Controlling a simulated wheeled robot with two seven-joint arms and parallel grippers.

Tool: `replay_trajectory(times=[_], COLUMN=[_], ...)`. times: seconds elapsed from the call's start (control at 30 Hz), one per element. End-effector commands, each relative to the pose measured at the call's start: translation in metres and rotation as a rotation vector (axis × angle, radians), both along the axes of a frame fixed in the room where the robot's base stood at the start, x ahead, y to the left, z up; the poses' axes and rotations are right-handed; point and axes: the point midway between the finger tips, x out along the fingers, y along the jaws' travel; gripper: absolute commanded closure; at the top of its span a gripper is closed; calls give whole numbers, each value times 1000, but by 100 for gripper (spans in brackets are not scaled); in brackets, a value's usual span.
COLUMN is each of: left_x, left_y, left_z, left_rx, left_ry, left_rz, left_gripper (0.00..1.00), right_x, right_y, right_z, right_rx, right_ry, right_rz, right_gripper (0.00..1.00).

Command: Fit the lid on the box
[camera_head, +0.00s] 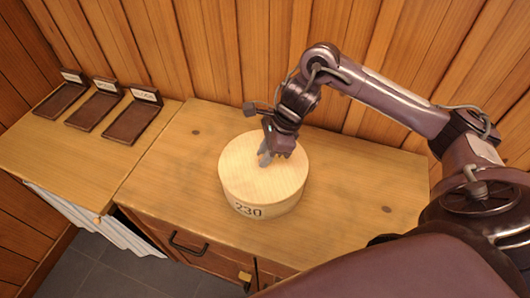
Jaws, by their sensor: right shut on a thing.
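A round, pale wooden box (250,208) with "230" on its side stands upright on the wooden counter. Its top is a flat pale disc, the lid (255,183), which lies level over the box; I cannot make out a gap or seam between them. My right gripper (265,158) comes down from above onto the middle of the lid and is shut there. The part it grips is hidden by the fingers. My left gripper is not in view.
The counter (355,190) is bare around the box. Three dark, labelled trays (133,121) stand at the back left. A plank wall (235,50) rises close behind. Drawers with a dark handle (188,246) are below the front edge.

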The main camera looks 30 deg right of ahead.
Motion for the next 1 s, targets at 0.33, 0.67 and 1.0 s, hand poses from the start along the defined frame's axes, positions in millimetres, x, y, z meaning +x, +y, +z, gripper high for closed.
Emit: replay_trajectory(times=[0.33, 0.67, 1.0], left_x=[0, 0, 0], left_y=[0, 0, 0], left_z=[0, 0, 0], left_rx=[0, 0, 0], left_ry=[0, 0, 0], left_rz=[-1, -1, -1], left_gripper=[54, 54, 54], right_x=[0, 0, 0], right_y=[0, 0, 0], right_z=[0, 0, 0], right_rx=[0, -1, -1], right_ry=[-1, 0, 0], right_rz=[1, 0, 0], right_gripper=[54, 36, 36])
